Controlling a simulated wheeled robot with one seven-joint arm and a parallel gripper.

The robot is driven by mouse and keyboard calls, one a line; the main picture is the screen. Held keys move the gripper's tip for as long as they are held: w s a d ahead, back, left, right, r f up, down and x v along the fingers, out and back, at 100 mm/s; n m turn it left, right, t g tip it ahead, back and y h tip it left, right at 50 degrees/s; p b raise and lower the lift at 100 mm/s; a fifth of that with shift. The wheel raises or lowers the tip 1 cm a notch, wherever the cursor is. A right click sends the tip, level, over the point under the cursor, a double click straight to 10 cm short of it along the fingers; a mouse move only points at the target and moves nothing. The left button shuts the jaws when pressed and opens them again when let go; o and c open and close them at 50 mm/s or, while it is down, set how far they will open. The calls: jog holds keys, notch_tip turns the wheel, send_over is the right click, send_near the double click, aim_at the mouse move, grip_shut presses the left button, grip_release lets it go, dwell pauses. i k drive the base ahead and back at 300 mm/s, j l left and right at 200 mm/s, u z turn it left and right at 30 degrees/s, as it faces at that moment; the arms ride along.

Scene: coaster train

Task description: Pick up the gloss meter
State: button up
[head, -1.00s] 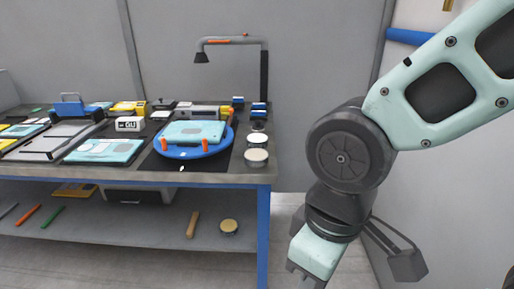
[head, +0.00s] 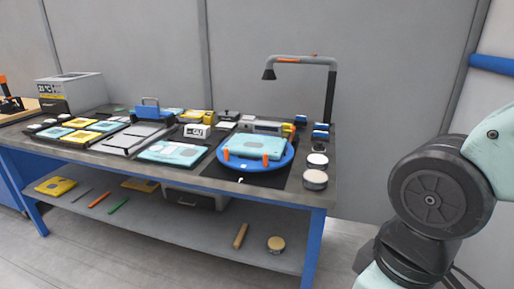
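A small white box marked "GU" (head: 197,131), which looks like the gloss meter, stands on the workbench (head: 322,187) in the head view. It is behind a pale teal panel (head: 172,153) and left of a blue round turntable (head: 228,163). Its front face with the dark lettering shows, and nothing is touching it from my arm. My arm is at the right edge, well apart from the bench. My gripper's fingers are below the frame, so their state does not show.
A teal block (head: 262,148) with orange posts rests on the turntable. A grey lamp arm (head: 332,95) rises behind the bench's right end. A blue-handled tool (head: 150,110) and a grey plate (head: 130,137) lie left of the box. Floor right of the bench looks clear.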

aim_at(194, 131)
jog(key=i+j, duration=0.3)
jog(key=j, duration=0.15)
jog(key=i+j+z, duration=0.15)
jog(key=i+j, duration=0.45)
jog(key=j, duration=0.25)
jog(key=i+j+z, duration=0.1)
jog(key=i+j, duration=0.15)
jog(key=j, duration=0.25)
jog(key=i+j, duration=0.3)
jog(key=j, duration=0.15)
jog(key=i+j+z, duration=0.15)
jog(key=j, duration=0.35)
jog(key=i+j, duration=0.3)
jog(key=j, duration=0.2)
jog(key=i+j+z, duration=0.1)
jog(key=i+j, duration=0.15)
jog(key=j, duration=0.25)
